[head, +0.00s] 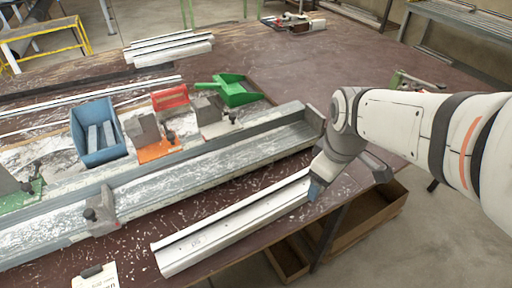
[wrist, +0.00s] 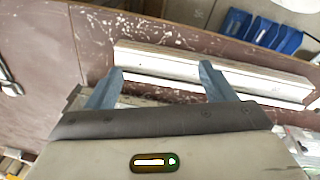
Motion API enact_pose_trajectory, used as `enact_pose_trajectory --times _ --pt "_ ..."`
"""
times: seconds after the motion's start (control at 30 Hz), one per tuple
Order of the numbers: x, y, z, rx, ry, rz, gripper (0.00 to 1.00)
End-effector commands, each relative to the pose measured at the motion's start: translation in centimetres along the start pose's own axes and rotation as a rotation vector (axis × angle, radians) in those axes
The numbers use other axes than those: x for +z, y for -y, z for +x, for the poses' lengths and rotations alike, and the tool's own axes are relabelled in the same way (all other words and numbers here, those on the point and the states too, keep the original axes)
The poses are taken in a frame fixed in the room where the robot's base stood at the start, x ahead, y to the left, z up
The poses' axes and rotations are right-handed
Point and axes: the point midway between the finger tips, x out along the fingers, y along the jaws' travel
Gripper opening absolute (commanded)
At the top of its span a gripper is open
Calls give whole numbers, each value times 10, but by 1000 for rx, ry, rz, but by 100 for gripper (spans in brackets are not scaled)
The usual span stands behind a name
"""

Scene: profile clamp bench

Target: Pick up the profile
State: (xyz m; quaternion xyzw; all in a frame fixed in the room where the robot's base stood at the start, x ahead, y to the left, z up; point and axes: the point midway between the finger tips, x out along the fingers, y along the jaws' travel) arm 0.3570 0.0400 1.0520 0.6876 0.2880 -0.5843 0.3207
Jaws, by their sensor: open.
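The profile (head: 225,232), a long white slotted bar, lies along the front edge of the brown bench in the head view. In the wrist view the profile (wrist: 240,76) runs across the picture beyond my fingers.
A long grey clamp rail (head: 160,182) lies just behind the profile. Behind it stand a blue bin (head: 88,154), an orange-based clamp (head: 158,150) and a green scoop (head: 236,90). More white profiles (head: 170,46) lie at the back. A clipboard (head: 97,276) lies front left.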

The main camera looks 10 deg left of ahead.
Motion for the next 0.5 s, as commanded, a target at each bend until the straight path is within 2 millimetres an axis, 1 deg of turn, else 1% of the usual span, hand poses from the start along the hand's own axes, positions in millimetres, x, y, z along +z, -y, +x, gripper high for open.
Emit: enact_pose_trajectory --times 0.03,0.13,0.2,0.3,0.4,0.5 --pt "-13 0 19 -21 14 -156 81" --pt "-37 2 44 -57 28 -477 89" --pt "-52 4 60 -82 34 -685 89" --pt "-70 8 81 -115 35 -940 89" --pt "-83 12 97 -140 32 -1130 89" --pt "-92 15 106 -156 29 -1253 89"
